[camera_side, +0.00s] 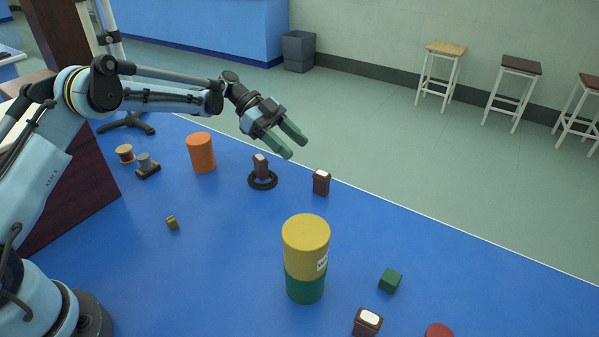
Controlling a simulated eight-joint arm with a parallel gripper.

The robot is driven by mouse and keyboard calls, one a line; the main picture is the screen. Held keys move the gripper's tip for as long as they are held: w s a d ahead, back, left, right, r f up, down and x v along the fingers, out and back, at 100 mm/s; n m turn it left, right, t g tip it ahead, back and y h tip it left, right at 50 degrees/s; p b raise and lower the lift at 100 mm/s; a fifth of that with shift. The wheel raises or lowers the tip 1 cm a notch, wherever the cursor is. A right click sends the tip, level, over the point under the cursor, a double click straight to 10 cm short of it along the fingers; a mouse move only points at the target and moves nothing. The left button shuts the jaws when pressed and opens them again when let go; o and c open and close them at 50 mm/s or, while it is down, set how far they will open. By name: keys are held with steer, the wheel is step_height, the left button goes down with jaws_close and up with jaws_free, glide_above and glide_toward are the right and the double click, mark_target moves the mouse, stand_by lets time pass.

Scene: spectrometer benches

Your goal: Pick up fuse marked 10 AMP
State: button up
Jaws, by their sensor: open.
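Three dark brown blocks with white labels look like the fuses. One brown block (260,165) stands in or behind a black ring (263,181) near the far edge of the blue bench. A second brown block (321,183) stands to its right, close to that edge. A third brown block (366,323) is at the bottom of the picture, partly cut off. No marking is readable, so I cannot tell which is 10 AMP. My gripper (293,146) is open and empty, with green fingers pointing down and right. In the picture it is above and between the first two blocks.
A tall yellow and green cylinder (306,257) stands mid-bench. An orange cylinder (201,153) is left of the ring. A green cube (390,280), a red round thing (438,331), a small yellowish block (172,223) and spool-like pieces (125,154) also lie about.

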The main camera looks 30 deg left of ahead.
mark_target(328, 182)
steer(key=x, duration=1.2)
steer(key=shift+s+f, duration=0.15)
steer(key=shift+f, duration=0.15)
jaws_close()
steer(key=shift+r, duration=0.1)
